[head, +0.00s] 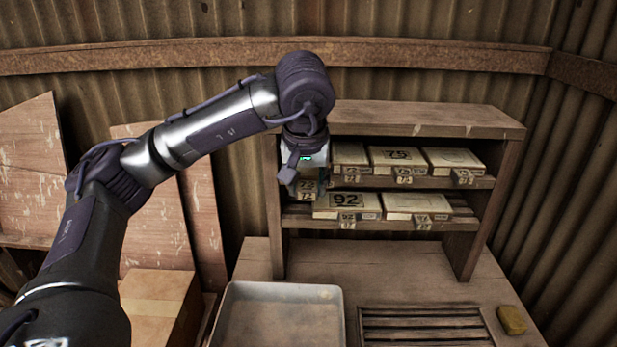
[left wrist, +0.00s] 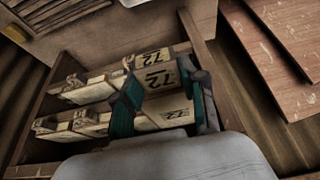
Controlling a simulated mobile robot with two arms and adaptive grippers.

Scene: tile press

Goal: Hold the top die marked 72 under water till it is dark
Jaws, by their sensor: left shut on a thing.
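My left gripper (head: 307,176) is at the left end of a wooden shelf unit, in front of its shelves. In the left wrist view its teal fingers (left wrist: 163,98) are shut on a pale die marked 72 (left wrist: 170,113). Another 72 marking (left wrist: 155,78) shows just beyond, between the fingers; I cannot tell whether it is on the same die or one on the other shelf. In the head view the gripper mostly hides the held die. A shallow grey metal tray (head: 233,303) stands on the bench below; I cannot make out water in it. My right gripper is not in view.
The shelf unit (head: 430,117) holds several other dies in two rows, among them one marked 92 (head: 347,200). A slatted rack (head: 425,311) and a yellow sponge-like block (head: 512,320) are on the bench. A cardboard box (head: 158,290) and leaning boards (head: 30,150) stand at left.

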